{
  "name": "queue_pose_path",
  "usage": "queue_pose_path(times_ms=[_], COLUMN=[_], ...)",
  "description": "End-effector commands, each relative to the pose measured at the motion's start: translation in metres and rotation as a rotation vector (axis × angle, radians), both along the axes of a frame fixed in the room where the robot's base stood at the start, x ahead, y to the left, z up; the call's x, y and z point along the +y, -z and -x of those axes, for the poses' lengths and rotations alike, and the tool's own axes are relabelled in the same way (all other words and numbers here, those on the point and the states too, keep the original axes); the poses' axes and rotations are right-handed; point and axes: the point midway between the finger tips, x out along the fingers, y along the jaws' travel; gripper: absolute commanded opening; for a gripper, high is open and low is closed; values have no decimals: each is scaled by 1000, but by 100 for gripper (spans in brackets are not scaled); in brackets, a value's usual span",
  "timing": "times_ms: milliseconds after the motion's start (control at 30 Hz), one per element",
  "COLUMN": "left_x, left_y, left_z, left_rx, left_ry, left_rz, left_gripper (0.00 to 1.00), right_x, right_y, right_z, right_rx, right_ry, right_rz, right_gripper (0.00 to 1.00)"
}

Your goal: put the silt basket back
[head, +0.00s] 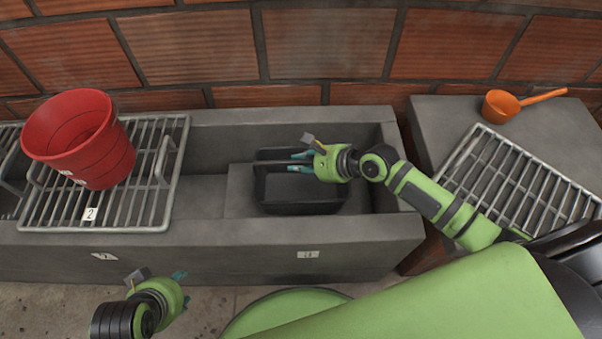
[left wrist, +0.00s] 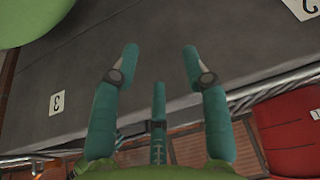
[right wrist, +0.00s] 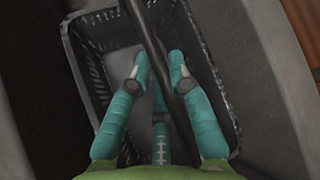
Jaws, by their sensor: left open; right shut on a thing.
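The silt basket (head: 305,203) is a black perforated basket with a bar handle. It sits upright inside the grey concrete trough (head: 270,240) in the head view; whether it touches the floor is hard to tell. In the right wrist view the basket (right wrist: 90,70) lies below my fingers, with its dark handle (right wrist: 165,60) crossing them. My right gripper (head: 298,162) is shut on the handle above the basket. My left gripper (head: 182,288) is open and empty in front of the trough's outer wall; in the left wrist view its fingers (left wrist: 162,65) are spread.
A red bucket (head: 85,145) stands on a metal grate (head: 145,205) over the trough's left part. Another grate (head: 490,180) and an orange dipper (head: 503,106) rest on the right-hand block. A brick wall (head: 325,45) closes the back.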

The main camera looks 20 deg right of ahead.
Motion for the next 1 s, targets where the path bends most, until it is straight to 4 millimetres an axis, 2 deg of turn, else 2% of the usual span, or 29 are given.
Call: queue_pose_path(times_ms=[167, 300, 500, 633, 1000], left_x=[-10, -23, -36, -39, -40], left_y=[-19, -37, -63, -70, -72], left_z=[-28, -58, -83, -88, -90], left_rx=[-164, -335, -512, -551, -567], left_ry=[20, 42, 64, 69, 71], left_rz=[25, 55, 91, 98, 102], left_gripper=[46, 46, 46, 46, 46], right_x=[0, 0, 0, 0, 0], right_y=[19, 28, 37, 39, 41], right_z=[0, 0, 0, 0, 0], right_rx=[-1, 0, -2, -2, 0], right_ry=[1, 1, 0, 1, 1], right_rz=[0, -2, -1, 0, -2], right_gripper=[0, 0, 0, 0, 0])
